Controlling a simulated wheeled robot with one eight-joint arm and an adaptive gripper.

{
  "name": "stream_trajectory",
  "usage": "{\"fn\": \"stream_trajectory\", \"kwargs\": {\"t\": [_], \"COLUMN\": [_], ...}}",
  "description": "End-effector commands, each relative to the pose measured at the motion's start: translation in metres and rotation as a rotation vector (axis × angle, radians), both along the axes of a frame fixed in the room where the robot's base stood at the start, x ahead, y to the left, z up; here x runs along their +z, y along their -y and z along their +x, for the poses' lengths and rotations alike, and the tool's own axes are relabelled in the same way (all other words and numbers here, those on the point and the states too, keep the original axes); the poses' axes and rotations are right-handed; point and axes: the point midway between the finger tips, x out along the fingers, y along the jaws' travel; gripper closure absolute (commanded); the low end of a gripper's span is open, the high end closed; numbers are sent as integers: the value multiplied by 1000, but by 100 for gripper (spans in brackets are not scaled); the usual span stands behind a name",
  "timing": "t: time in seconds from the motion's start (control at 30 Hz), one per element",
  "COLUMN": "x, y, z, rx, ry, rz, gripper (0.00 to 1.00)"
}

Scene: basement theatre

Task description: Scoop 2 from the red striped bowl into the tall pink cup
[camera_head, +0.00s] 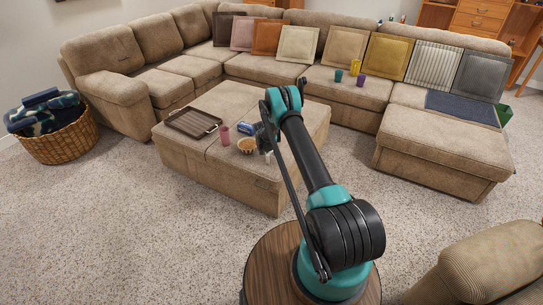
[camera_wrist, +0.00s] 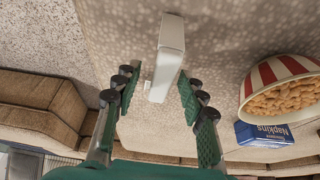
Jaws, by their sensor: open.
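The red and white striped bowl (camera_wrist: 268,75), full of tan nut-like pieces, is at the right of the wrist view; in the head view it stands on the ottoman (camera_head: 205,155). The tall pink cup (camera_head: 224,135) stands just left of the bowl and is out of the wrist view. My gripper (camera_wrist: 159,92) is open and empty. A long white object (camera_wrist: 170,45) lies between and beyond its fingers, apart from both; I cannot tell whether it is a scoop. In the head view my gripper (camera_head: 266,138) is low over the ottoman, right of the bowl, partly hidden.
A blue napkins pack (camera_wrist: 264,134) is next to the bowl. A brown tray (camera_head: 193,123) lies at the ottoman's left. Several coloured cups, including a purple one (camera_head: 361,80), stand on the sofa seat. A blanket basket (camera_head: 62,140) is at the far left.

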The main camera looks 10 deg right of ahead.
Motion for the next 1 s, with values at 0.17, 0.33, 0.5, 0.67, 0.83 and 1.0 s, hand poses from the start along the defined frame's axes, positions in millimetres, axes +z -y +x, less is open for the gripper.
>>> {"fn": "stream_trajectory", "kwargs": {"t": [0.17,0.33,0.5,0.67,0.83,1.0], "x": [0,0,1,1,4,19], "y": [0,0,0,0,0,0], "z": [0,0,0,0,0,0], "rx": [0,0,0,0,0,0], "ry": [0,0,0,0,0,0], "rz": [0,0,0,0,0,0], "gripper": [65,86,100,100,100,100]}}
